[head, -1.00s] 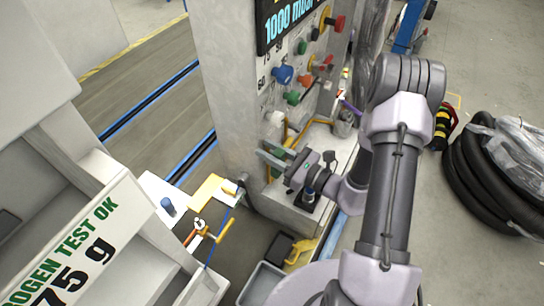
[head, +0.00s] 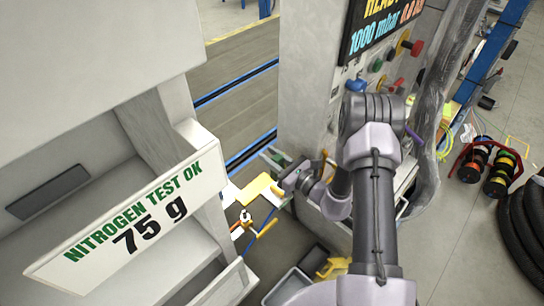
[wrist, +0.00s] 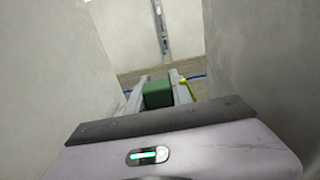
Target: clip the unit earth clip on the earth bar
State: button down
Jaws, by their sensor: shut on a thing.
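My gripper (head: 270,156) is at the lower left of the grey post, pointing left in the head view. Its fingers are closed on a green block (wrist: 158,95), which sits between them in the wrist view. I cannot tell whether this block is the unit earth clip; its far side is hidden. Below the gripper in the head view are a yellow plate (head: 256,187) and an orange-handled rod (head: 266,227) with a blue cable. They are apart from the gripper. I cannot make out for certain which part is the earth bar.
The grey post (head: 305,90) with coloured knobs and a display stands right beside my gripper. A pale cabinet with a "NITROGEN TEST OK 75 g" sign (head: 140,222) fills the left. Grey bins (head: 287,287) and a yellow tool (head: 335,264) lie below. Pale walls flank the wrist view.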

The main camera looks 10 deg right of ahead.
aim_at(271, 175)
notch_tip(271, 175, down, 6)
jog(key=b, duration=0.5)
jog(key=shift+r, duration=0.1)
jog(key=shift+f+b, duration=2.05)
jog(key=shift+b, duration=0.25)
dwell(1.1)
jog(key=c, duration=1.1)
grip_release()
jog(key=shift+o, duration=0.2)
jog(key=p+v, duration=0.3)
jog(key=v, duration=1.4)
jog(key=shift+s+p, duration=0.2)
jog(key=shift+p, duration=0.2)
